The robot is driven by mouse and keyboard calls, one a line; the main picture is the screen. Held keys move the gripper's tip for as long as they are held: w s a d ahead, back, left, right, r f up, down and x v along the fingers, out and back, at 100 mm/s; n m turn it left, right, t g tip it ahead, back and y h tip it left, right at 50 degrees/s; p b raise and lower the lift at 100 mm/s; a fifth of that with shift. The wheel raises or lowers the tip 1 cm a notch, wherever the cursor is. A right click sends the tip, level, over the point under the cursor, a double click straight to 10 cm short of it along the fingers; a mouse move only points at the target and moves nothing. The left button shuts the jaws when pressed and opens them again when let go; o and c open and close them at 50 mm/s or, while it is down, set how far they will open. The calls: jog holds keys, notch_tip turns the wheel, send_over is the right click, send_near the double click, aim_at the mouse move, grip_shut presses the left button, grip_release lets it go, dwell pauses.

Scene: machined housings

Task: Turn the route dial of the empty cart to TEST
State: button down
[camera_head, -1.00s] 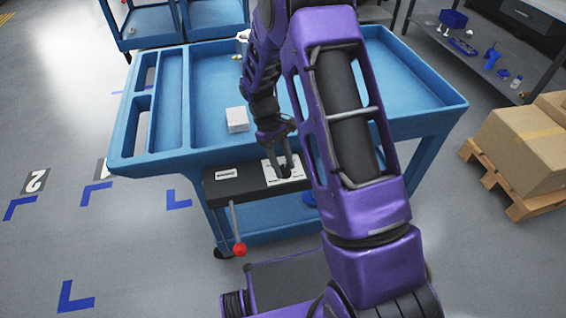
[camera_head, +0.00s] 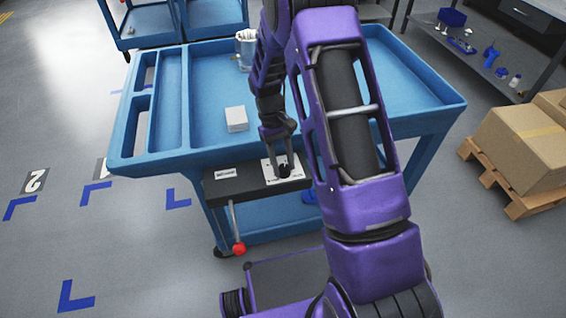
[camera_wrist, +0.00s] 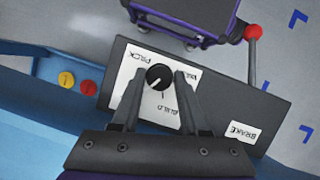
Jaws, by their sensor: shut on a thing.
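The route dial (camera_wrist: 159,77) is a round black knob with a white mark, on a white label plate (camera_wrist: 122,85) fixed to a black panel. In the wrist view the mark points toward the bottom of the picture, slightly left. One label beside it reads BUILD, another looks like PICK, and a third is partly covered by a finger; I cannot read TEST. My gripper (camera_wrist: 161,77) is shut on the dial, a finger on each side. In the head view my gripper (camera_head: 283,165) reaches down to the panel on the front of the blue cart (camera_head: 180,158).
A brake lever with a red ball (camera_head: 239,249) hangs left of the dial. Yellow (camera_wrist: 66,79) and red (camera_wrist: 88,87) discs sit beside the panel. Boxes on a pallet (camera_head: 522,145) are right.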

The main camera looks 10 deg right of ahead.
jog(key=shift+c, duration=2.1)
grip_release()
jog(key=p+v, duration=0.1)
jog(key=v, duration=1.6)
jog(key=shift+w+p, duration=0.15)
jog(key=shift+p, duration=0.2)
jog(key=shift+r, duration=0.1)
